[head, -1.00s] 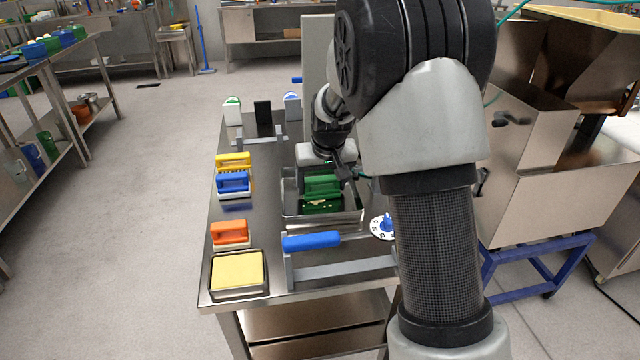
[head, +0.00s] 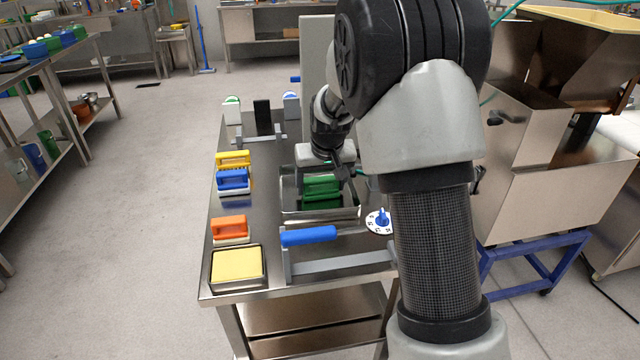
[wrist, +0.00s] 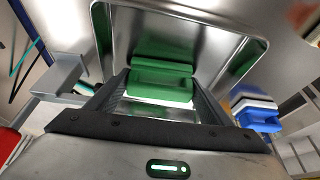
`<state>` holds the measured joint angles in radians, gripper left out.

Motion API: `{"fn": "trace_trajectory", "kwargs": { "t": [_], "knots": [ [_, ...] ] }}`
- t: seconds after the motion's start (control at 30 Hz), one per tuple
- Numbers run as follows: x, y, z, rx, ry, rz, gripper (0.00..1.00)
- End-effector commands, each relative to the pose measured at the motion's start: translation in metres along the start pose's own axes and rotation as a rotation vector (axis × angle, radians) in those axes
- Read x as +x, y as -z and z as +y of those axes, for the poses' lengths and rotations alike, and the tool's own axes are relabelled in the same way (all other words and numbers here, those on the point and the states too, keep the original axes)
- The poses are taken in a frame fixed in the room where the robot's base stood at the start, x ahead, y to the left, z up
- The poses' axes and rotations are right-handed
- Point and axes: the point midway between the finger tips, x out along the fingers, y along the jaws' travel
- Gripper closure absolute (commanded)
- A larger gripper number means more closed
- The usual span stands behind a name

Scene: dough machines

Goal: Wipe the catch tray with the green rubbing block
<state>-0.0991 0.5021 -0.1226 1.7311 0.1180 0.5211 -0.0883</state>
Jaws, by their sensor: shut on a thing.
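The green rubbing block (head: 320,185) is in the catch tray (head: 316,215), a shallow metal tray on the bench. My gripper (head: 345,172) reaches down over the tray from the far right side and is shut on the block. In the wrist view the block (wrist: 160,80) sits between my two dark fingers (wrist: 158,92). The tray's rim (wrist: 243,48) surrounds it, and the bare tray floor around the block looks shiny. I cannot tell whether the block's underside presses on the floor.
Left of the tray stand a yellow block (head: 233,158), a blue block (head: 233,180) and an orange block (head: 229,228). A yellow pad in a tray (head: 237,265) lies at the front left. A blue-handled bar (head: 308,236) and a white dial (head: 380,222) are in front.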

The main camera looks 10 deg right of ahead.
Motion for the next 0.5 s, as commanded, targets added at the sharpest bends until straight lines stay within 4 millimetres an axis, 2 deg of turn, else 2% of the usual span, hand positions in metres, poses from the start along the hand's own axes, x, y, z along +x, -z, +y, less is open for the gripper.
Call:
{"fn": "trace_trajectory", "kwargs": {
  "t": [0.07, 0.13, 0.2, 0.5],
  "knots": [
    [0.001, 0.0, 0.002, 0.001, -0.001, -0.002, 0.47],
    [-0.006, 0.003, 0.002, 0.001, -0.001, -0.002, 0.47],
    [-0.026, 0.011, 0.002, 0.0, -0.001, 0.003, 0.47],
    [-0.048, 0.021, 0.003, 0.0, -0.001, 0.001, 0.47]
  ]
}}
